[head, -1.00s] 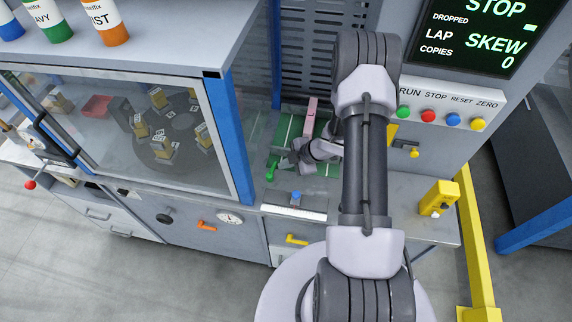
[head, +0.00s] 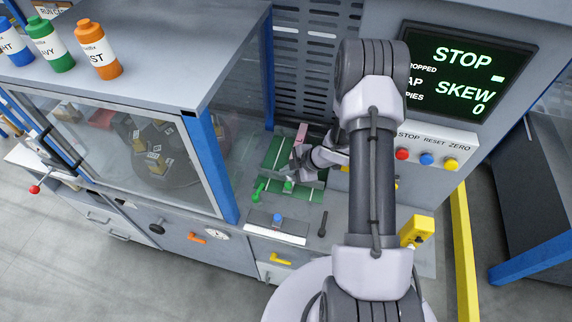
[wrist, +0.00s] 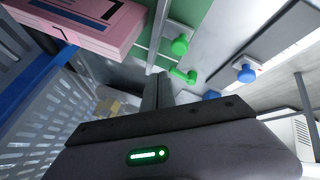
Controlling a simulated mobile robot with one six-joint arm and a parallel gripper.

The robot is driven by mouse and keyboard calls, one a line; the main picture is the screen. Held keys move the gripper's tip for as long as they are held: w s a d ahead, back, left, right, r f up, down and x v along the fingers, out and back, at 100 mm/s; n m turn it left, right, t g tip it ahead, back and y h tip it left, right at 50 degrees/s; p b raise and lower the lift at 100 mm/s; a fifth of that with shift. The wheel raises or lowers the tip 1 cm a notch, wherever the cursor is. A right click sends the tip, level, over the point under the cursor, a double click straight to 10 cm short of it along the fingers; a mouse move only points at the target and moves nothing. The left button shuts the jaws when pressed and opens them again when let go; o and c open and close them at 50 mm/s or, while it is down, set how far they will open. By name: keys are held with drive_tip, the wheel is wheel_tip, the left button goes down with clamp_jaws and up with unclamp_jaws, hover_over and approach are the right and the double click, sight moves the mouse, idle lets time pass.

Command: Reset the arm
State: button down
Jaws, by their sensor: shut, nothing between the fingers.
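My arm reaches forward over the machine's bench. My gripper (head: 297,162) is at the green bed in the head view, close to a pink stack (head: 301,133). In the wrist view my gripper (wrist: 157,88) has its two dark fingers together, with nothing held. The pink printed stack (wrist: 85,25) lies at the upper left of the wrist view, apart from the fingers. A green knob (wrist: 180,46) and a green lever (wrist: 184,75) are just beyond the fingertips, on or beside the green bed (head: 279,151). My wrist partly covers the bed in the head view.
A glass-fronted cabinet (head: 120,140) with blocks on a dark turntable stands to the left. Three bottles (head: 97,48) stand on its top. A screen (head: 465,75) reads STOP and SKEW 0, above coloured buttons (head: 426,159). A yellow post (head: 462,230) stands at the right.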

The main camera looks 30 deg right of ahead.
drive_tip(key=shift+w+d, duration=0.1)
drive_tip(key=shift+d, duration=0.1)
drive_tip(key=w+d+r+m+t+h+b, duration=0.1)
drive_tip(key=w+d+r+m+h+b, duration=0.25)
drive_tip(key=r+b, duration=0.2)
drive_tip(key=s+r+m+h+b, duration=0.3)
drive_tip(key=r+m+b, duration=0.3)
drive_tip(key=r+b, duration=0.2)
drive_tip(key=s+a+m+y+b, duration=0.2)
drive_tip(key=s+a+m+b, duration=0.3)
drive_tip(key=s+a, duration=0.4)
drive_tip(key=s+a+m+g+y+b, duration=0.1)
drive_tip(key=s+a+m+y+b, duration=0.1)
drive_tip(key=s+a+m+b, duration=0.4)
drive_tip(key=s+a, duration=0.4)
drive_tip(key=s, duration=0.6)
drive_tip(key=shift+s+f, duration=0.2)
drive_tip(key=shift+f, duration=0.15)
